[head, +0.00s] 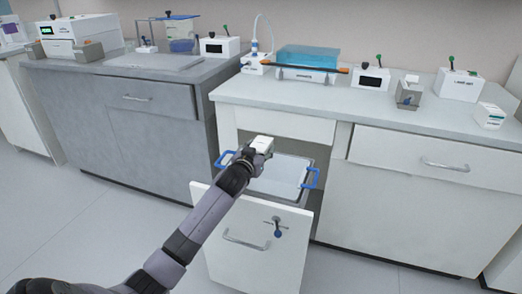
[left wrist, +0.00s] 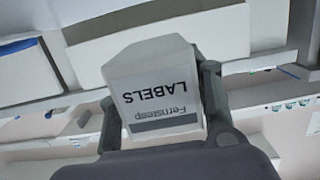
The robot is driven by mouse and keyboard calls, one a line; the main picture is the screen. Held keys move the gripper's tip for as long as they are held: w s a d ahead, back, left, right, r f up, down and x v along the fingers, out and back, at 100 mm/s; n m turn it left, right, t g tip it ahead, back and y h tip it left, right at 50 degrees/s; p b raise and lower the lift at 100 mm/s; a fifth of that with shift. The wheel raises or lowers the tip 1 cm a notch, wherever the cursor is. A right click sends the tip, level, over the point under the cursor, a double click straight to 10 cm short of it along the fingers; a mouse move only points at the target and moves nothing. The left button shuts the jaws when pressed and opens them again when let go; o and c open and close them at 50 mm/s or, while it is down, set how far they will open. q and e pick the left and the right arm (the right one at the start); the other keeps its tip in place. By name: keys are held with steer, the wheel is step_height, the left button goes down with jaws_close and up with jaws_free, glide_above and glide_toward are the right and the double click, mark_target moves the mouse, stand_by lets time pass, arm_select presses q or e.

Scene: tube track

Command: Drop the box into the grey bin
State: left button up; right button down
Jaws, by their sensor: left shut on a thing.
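My left gripper (head: 257,149) is shut on a small white box (head: 262,143). In the left wrist view the box (left wrist: 160,85) sits between the two fingers of the left gripper (left wrist: 162,95), with the printed words "Fernsteep LABELS" upside down. The grey bin (head: 287,183) with blue handles sits in a pulled-out drawer of the lower cabinet. In the head view, the gripper and box appear over the left back part of the bin. Part of the bin is hidden behind the gripper and arm. My right gripper is not in view.
The open drawer front (head: 250,243) stands out from the white cabinet, with a handle and a blue-tipped fitting. The worktop (head: 320,102) above holds a blue-lidded device (head: 307,60), several white boxes and a small grey device (head: 408,95). Free floor lies in front.

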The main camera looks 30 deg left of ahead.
mark_target(261, 143)
arm_select(q)
steer(key=o, duration=1.3)
steer(key=shift+c, duration=0.2)
step_height(261, 143, up, 10)
steer(key=shift+r, duration=0.1)
